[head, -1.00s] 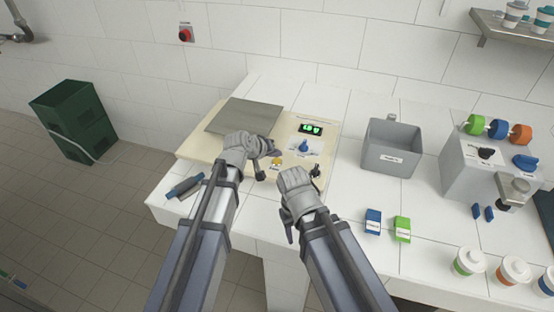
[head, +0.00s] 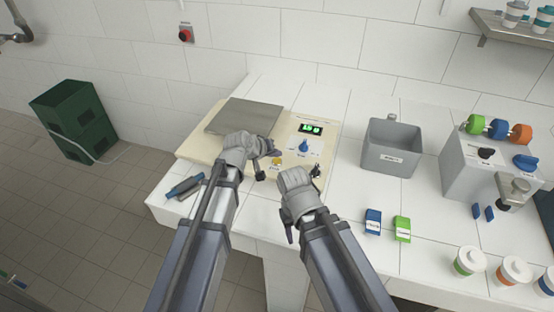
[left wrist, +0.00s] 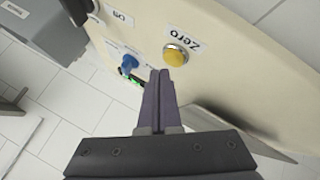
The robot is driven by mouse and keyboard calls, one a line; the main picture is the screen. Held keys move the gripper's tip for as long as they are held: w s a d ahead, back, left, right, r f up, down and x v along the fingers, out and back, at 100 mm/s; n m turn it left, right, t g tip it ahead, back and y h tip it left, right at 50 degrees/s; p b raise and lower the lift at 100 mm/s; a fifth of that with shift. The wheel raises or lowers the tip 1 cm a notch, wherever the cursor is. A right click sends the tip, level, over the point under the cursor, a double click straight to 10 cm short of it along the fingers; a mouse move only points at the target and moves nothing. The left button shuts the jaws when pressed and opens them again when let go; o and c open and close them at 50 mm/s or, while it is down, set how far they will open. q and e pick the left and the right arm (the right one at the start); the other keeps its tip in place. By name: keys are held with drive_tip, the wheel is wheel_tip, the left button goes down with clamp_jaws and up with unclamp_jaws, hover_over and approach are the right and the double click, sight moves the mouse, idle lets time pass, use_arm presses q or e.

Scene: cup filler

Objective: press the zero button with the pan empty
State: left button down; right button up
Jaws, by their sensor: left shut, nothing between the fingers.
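The yellow zero button (head: 277,161) is on the cream front panel of the scale (head: 195,150). It also shows in the left wrist view (left wrist: 175,55), beside its "Zero" label. The flat grey metal pan (head: 245,116) is empty. My left gripper (head: 277,152) is shut and empty at the panel. In the left wrist view its fingertips (left wrist: 165,71) appear just beside the button's lower edge; I cannot tell whether they touch it. My right gripper (head: 316,171) is at the panel's front right edge; its fingers are too unclear to judge.
A blue knob (head: 304,146) and a lit green display (head: 311,128) sit right of the button. A grey bin (head: 391,148) stands farther right. A blue-handled tool (head: 185,187) lies at the table's left edge. Blue and green packets (head: 402,228) lie at front right.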

sight(276, 162)
use_arm(q)
drive_tip(key=shift+f+b, duration=0.35)
drive_tip(key=shift+f, duration=0.1)
use_arm(e)
drive_tip(key=shift+f, duration=0.4)
use_arm(q)
drive_tip(key=shift+f+b, duration=0.25)
drive_tip(key=shift+b, duration=0.05)
use_arm(e)
drive_tip(key=shift+f, duration=0.25)
use_arm(q)
drive_tip(key=shift+r, duration=0.1)
use_arm(e)
drive_tip(key=shift+r, duration=0.1)
use_arm(q)
drive_tip(key=shift+r+p, duration=0.65)
drive_tip(key=shift+p, duration=0.1)
use_arm(e)
drive_tip(key=shift+r, duration=0.65)
use_arm(q)
drive_tip(key=shift+r, duration=0.1)
wheel_tip(276, 162, up, 6)
drive_tip(key=p, duration=0.6)
use_arm(e)
wheel_tip(276, 162, up, 6)
